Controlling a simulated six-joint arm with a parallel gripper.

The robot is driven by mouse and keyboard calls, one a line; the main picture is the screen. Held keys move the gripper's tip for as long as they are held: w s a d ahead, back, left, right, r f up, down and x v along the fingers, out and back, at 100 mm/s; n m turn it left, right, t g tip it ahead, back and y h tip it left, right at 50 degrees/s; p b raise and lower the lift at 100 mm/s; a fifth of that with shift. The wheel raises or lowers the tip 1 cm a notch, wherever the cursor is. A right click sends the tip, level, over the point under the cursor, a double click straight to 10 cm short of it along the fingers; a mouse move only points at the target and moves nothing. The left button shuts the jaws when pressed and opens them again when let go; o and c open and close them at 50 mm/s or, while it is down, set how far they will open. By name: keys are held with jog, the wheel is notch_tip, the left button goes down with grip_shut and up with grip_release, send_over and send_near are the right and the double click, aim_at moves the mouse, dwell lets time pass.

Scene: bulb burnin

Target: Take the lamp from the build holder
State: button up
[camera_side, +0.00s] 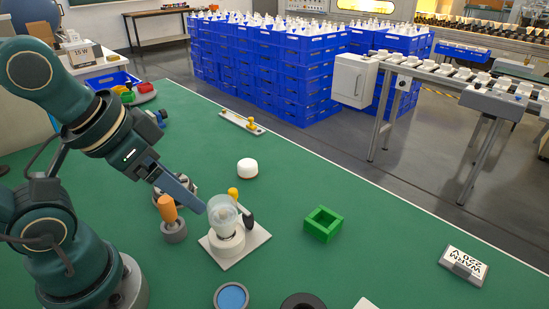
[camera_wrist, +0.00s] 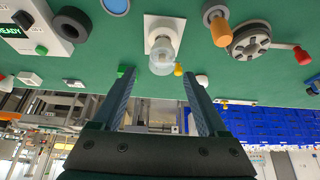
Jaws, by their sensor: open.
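The lamp, with a clear glass globe (camera_side: 222,212) and white base, stands upright in the build holder, a white block on a square white plate (camera_side: 248,248). In the wrist view the lamp's globe (camera_wrist: 162,52) shows in front of the white plate (camera_wrist: 150,22). My gripper (camera_side: 201,208) is close to the upper left of the globe in the side view. In the wrist view my gripper (camera_wrist: 158,75) is open, its two fingers spread on either side of the globe's line, with nothing held. I cannot tell whether any finger touches the glass.
An orange-handled tool (camera_side: 168,212) stands left of the holder, and a yellow-and-black handled tool (camera_side: 245,214) close behind it. A green square frame (camera_side: 323,235), a white cap (camera_side: 247,167) and a blue-centred dish (camera_side: 231,297) lie around. The green bench right of the frame is mostly clear.

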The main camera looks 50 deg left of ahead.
jog(key=shift+o, duration=0.9)
jog(key=n+g, duration=0.2)
send_over(219, 204)
jog(key=s, duration=0.2)
jog(key=shift+w+f, duration=0.1)
jog(key=shift+f, duration=0.4)
jog(key=shift+g, duration=0.9)
jog(key=f, duration=0.1)
jog(key=w+f, duration=0.2)
jog(key=f, duration=0.1)
jog(key=shift+f, duration=0.1)
jog(key=shift+s+f, duration=0.15)
jog(key=shift+f, duration=0.35)
jog(key=shift+w+f, duration=0.15)
jog(key=shift+f, duration=1.05)
jog(key=shift+w+f, duration=0.15)
jog(key=shift+f, duration=1)
jog(key=c, duration=1.4)
